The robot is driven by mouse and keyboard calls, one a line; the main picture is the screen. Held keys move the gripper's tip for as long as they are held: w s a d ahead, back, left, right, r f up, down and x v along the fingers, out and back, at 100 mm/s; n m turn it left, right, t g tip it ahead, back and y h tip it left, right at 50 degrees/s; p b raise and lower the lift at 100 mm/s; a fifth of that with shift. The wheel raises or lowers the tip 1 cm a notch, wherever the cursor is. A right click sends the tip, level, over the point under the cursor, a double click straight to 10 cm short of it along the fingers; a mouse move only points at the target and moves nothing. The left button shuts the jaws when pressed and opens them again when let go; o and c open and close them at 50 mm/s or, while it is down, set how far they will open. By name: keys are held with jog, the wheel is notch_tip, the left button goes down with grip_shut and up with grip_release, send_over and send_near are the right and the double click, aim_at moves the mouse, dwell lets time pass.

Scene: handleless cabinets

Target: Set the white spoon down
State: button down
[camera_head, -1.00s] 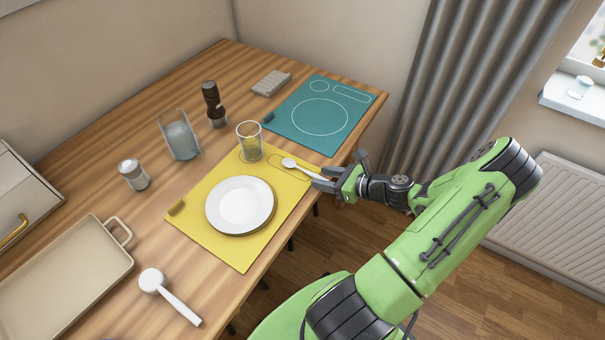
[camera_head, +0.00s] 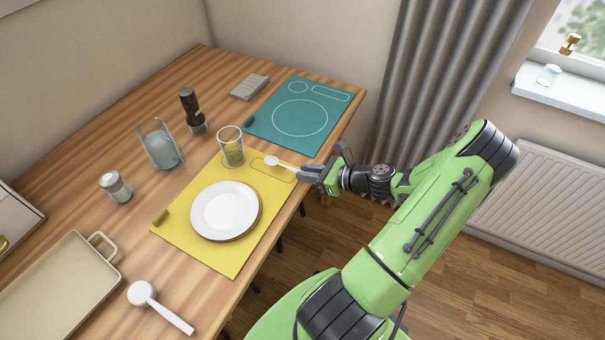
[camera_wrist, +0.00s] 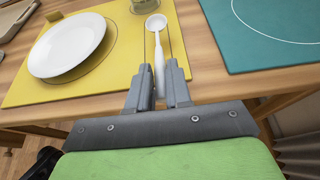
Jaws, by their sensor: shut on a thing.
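The white spoon (camera_head: 275,162) is in my gripper (camera_head: 309,175), over the right part of the yellow placemat (camera_head: 232,267). In the wrist view the spoon (camera_wrist: 157,28) points away from me, with its handle between the two fingers of my gripper (camera_wrist: 158,88). My gripper is shut on the handle. The bowl end lies over the outlined spot at the mat's upper right. I cannot tell whether the spoon touches the mat or is just above it. A white plate (camera_head: 224,210) sits on the mat, left of the spoon.
A glass (camera_head: 231,147) stands by the mat's far edge, close to the spoon's bowl. A teal mat (camera_head: 299,118) lies farther back. A larger white scoop (camera_head: 143,293), a tray (camera_head: 65,287), a shaker (camera_head: 116,187), a grinder (camera_head: 191,110) and a napkin holder (camera_head: 160,145) are left.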

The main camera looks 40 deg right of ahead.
notch_tip(320, 180, up, 8)
jog(key=p, duration=0.2)
jog(key=shift+p, duration=0.35)
jog(key=w+a+r+n+g+y+p, duration=0.2)
jog(key=w+a+n+y+p, duration=0.1)
jog(key=a, duration=0.8)
jog(key=w+a+r+n+g+y+p, duration=0.2)
jog(key=w+a+r+n+y+p, duration=0.1)
jog(key=a, duration=0.9)
jog(key=shift+w+a+n+g+p, duration=0.2)
jog(key=shift+w+n+g+p, duration=0.1)
jog(key=shift+w+n, duration=0.15)
